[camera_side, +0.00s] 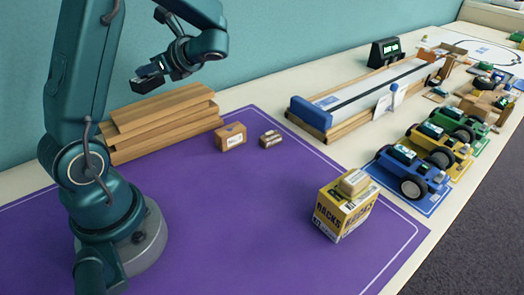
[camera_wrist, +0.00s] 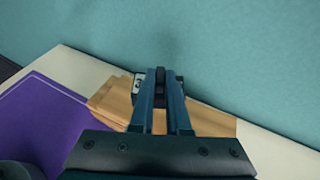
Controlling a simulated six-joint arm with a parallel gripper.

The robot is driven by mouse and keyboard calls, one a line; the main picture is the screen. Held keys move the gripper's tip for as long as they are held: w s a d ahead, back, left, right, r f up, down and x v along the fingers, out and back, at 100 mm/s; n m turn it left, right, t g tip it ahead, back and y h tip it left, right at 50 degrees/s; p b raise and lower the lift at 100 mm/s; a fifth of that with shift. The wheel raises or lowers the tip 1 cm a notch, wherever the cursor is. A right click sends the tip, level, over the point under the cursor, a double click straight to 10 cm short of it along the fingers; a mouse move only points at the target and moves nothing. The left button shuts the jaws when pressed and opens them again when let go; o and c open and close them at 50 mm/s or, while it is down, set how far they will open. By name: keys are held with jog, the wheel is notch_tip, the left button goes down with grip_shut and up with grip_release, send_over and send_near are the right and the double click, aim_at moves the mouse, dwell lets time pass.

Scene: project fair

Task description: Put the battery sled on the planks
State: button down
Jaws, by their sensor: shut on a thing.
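My gripper (camera_side: 163,67) is shut on the battery sled (camera_side: 147,83), a small black block, and holds it in the air above the planks. In the wrist view the fingers of my gripper (camera_wrist: 161,88) close on the dark sled (camera_wrist: 138,84), which shows a pale marked patch at its left end; the fingers hide much of it. The planks (camera_side: 165,122) are a stack of light brown boards against the back wall, slightly askew. They also show below the gripper in the wrist view (camera_wrist: 112,98). A gap shows between sled and planks.
A purple mat (camera_side: 225,230) covers the near table. A small cardboard box (camera_side: 230,137) and a small brown block (camera_side: 271,139) sit right of the planks. A yellow box (camera_side: 343,212) bears a tan block. A track (camera_side: 370,90) and toy cars (camera_side: 410,172) stand farther right.

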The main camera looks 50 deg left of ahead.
aim_at(157, 86)
jog(key=shift+w+d+f, duration=0.1)
jog(key=shift+w+f, duration=0.2)
jog(key=shift+w, duration=0.1)
jog(key=shift+f, duration=1.95)
jog(key=shift+f, duration=0.1)
jog(key=c, duration=0.9)
grip_release()
